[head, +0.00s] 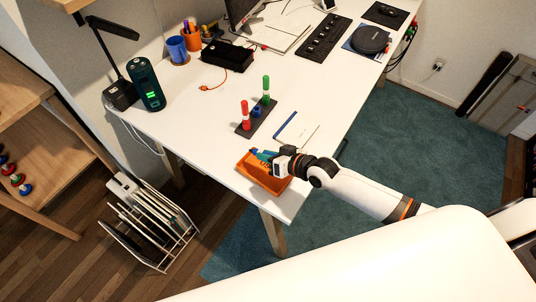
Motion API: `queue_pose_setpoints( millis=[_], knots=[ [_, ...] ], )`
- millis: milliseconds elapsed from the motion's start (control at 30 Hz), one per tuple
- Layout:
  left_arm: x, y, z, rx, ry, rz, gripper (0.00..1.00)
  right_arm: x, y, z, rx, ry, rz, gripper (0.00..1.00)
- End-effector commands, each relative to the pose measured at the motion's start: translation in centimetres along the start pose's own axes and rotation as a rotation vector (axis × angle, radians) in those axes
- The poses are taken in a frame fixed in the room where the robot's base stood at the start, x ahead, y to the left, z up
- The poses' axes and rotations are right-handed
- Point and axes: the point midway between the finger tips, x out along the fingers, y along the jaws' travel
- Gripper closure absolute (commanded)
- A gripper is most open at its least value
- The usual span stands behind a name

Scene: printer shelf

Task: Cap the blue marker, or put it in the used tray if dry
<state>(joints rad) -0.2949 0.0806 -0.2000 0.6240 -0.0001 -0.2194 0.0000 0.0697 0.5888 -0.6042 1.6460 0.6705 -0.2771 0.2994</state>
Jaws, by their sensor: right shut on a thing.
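My right gripper (276,160) reaches in from the right and is over the orange tray (256,182) at the front edge of the white desk. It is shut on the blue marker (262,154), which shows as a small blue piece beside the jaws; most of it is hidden. I cannot tell whether the marker touches the tray or whether its tip is bare. A dark stand (245,130) behind holds a red marker (245,115), a green marker (266,90) and a short blue piece (256,112), perhaps a cap. My left gripper is not in view.
A notepad (300,131) lies right of the stand. A wire rack (150,225) is on the floor left.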

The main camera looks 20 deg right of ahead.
Motion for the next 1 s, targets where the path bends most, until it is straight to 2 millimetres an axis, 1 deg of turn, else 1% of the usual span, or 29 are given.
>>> queue_pose_setpoints(
  millis=[33, 200, 600, 800, 1000],
  knots=[
    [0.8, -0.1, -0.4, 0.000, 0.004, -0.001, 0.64, 0.4, -0.3, -0.7, 0.000, 0.000, 0.000, 1.00],
    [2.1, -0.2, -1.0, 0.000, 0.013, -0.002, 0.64, 1.0, -0.9, -1.8, 0.000, 0.000, 0.000, 1.00],
    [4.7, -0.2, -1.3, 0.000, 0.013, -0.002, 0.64, 2.4, -2.1, -4.3, 0.000, 0.001, 0.000, 1.00],
    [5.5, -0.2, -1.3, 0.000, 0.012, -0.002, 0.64, 2.9, -2.5, -5.1, 0.000, 0.001, 0.000, 1.00],
    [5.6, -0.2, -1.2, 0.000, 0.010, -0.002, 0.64, 3.0, -2.6, -5.2, 0.000, 0.000, 0.000, 1.00]
  ],
)
